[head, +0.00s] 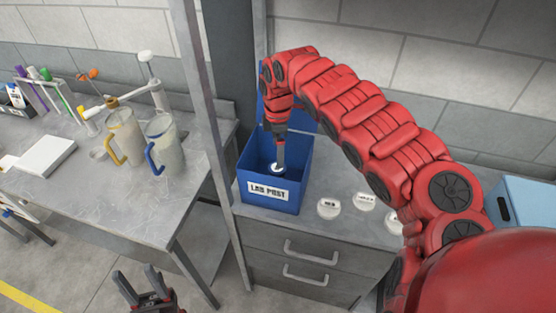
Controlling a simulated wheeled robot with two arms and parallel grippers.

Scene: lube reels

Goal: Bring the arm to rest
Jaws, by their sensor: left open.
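My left gripper (138,276) is in the lower left of the head view, above the floor in front of the bench. Its dark fingers are spread open with nothing between them. My red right arm comes in from the right and bends down over the blue box (269,197) labelled "LAB POST". My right gripper (279,158) is inside the box opening, with a small pale round thing (277,169) at its tip. Whether the fingers grip this thing or are apart cannot be told from this angle.
The blue box stands on a grey drawer cabinet (310,240). Several white labelled discs, one here (329,208), lie right of it. A light blue container (527,203) is at far right. The left bench holds two jugs (163,146) (126,137), a rack and a white pad (46,155).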

